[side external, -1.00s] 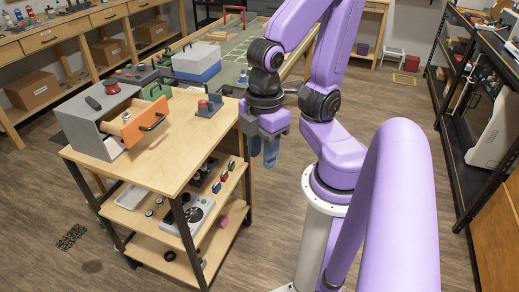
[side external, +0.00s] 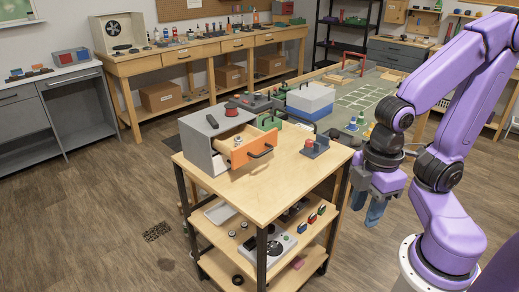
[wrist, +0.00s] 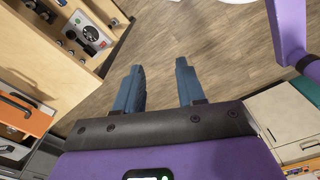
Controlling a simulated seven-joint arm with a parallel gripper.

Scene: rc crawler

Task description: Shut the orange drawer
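The orange drawer (side external: 246,148) is part of a small grey cabinet (side external: 205,155) on top of a wooden cart. It is pulled out toward the right, with a dark bar handle (side external: 261,152) on its front and small items showing inside. The orange front also shows at the left edge of the wrist view (wrist: 28,118). My gripper (side external: 378,208) hangs past the cart's right edge, pointing down and well apart from the drawer. In the wrist view its blue fingers (wrist: 160,85) are spread with nothing between them.
A red-topped device (side external: 314,146) stands on the cart top (side external: 270,185) right of the drawer. A dark remote-like item (side external: 212,121) and a red-topped piece (side external: 232,110) lie on the cabinet.

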